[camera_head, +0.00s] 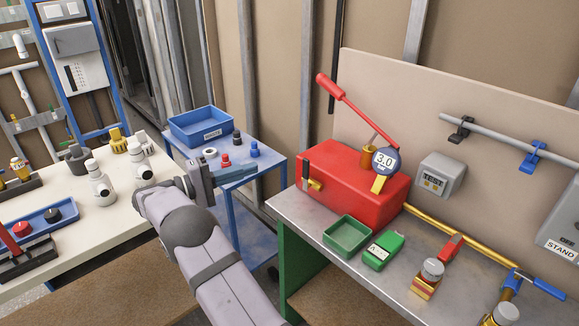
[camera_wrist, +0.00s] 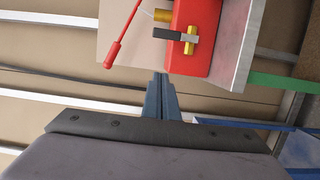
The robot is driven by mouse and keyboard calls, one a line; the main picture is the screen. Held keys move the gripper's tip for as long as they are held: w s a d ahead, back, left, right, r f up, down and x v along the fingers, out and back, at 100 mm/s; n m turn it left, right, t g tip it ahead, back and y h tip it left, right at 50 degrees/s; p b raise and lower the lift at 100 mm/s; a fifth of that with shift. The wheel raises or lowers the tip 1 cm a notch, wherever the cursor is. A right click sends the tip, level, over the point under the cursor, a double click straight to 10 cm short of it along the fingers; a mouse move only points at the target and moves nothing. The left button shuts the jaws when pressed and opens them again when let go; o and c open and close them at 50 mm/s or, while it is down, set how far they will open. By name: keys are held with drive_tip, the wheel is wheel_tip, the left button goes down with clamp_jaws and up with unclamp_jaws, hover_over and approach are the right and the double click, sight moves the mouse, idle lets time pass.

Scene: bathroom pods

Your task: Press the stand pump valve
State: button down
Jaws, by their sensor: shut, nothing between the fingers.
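The red test pump (camera_head: 350,185) stands on the grey bench at the right, with a long red lever (camera_head: 357,108) and a round gauge (camera_head: 385,160) reading 3.0. A brass valve with a dark handle (camera_head: 311,180) is on its left end. In the wrist view the valve (camera_wrist: 188,37) shows on the red pump body (camera_wrist: 208,62), above the fingertips. My gripper (camera_head: 252,171) is shut and empty, left of the pump and apart from it. Its blue fingers (camera_wrist: 160,82) also show in the wrist view, pointing toward the pump.
A brass pipe (camera_head: 460,232) runs right to a blue-handled valve (camera_head: 538,284) below a STAND box (camera_head: 562,235). A blue side table (camera_head: 262,160) holds a bin (camera_head: 205,127).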

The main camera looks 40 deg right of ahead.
sight(306, 175)
drive_tip(key=s+d+p, duration=0.4)
drive_tip(key=s+d, duration=0.2)
drive_tip(key=d, duration=0.3)
drive_tip(key=shift+s+d, duration=0.25)
drive_tip(key=shift+d, duration=0.1)
idle(0.3)
